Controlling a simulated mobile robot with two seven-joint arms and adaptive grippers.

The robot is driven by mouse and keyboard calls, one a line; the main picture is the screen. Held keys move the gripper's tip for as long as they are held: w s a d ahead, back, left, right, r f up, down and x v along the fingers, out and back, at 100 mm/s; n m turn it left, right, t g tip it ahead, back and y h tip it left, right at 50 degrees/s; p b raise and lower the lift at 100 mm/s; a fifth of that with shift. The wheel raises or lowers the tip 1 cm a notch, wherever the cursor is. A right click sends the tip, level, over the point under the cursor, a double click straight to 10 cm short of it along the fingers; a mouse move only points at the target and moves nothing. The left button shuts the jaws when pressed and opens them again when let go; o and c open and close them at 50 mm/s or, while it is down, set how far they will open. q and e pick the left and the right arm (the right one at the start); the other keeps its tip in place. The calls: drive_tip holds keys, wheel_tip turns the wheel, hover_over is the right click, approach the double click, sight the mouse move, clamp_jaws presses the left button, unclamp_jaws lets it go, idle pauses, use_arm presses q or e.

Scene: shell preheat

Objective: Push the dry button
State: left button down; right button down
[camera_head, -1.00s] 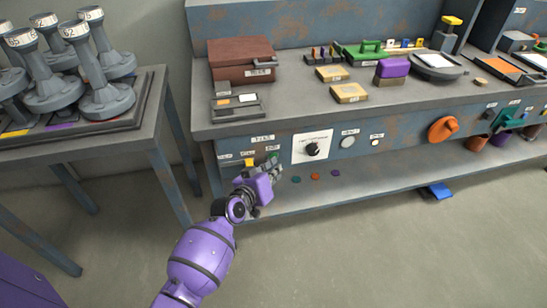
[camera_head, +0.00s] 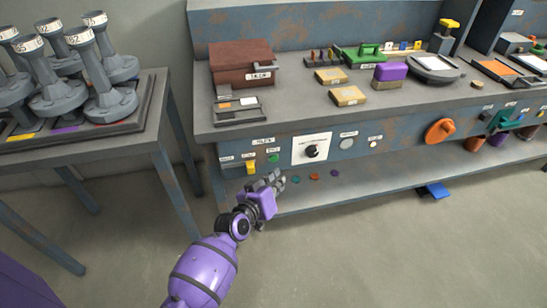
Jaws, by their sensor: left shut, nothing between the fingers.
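The workbench front panel (camera_head: 290,165) carries a yellow switch (camera_head: 251,168) and a round green button (camera_head: 273,158) at its left end, each with a small label above. The labels are too small to read, so I cannot tell which control is the dry button. My left gripper (camera_head: 277,180), on the purple arm, is shut and empty. In the picture it is just below the green button and right of the yellow switch, apart from both. My right gripper is out of view.
A black dial (camera_head: 312,151) on a white plate sits right of the green button, with a round grey button (camera_head: 348,143) beyond. A lower shelf (camera_head: 390,182) runs under the panel. A side table (camera_head: 150,137) with grey stamp-like pieces stands at left.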

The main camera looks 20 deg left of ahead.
use_arm(q)
drive_tip(key=shift+s+d+p, duration=0.4)
drive_tip(key=shift+s+d, duration=0.3)
drive_tip(key=shift+s, duration=0.3)
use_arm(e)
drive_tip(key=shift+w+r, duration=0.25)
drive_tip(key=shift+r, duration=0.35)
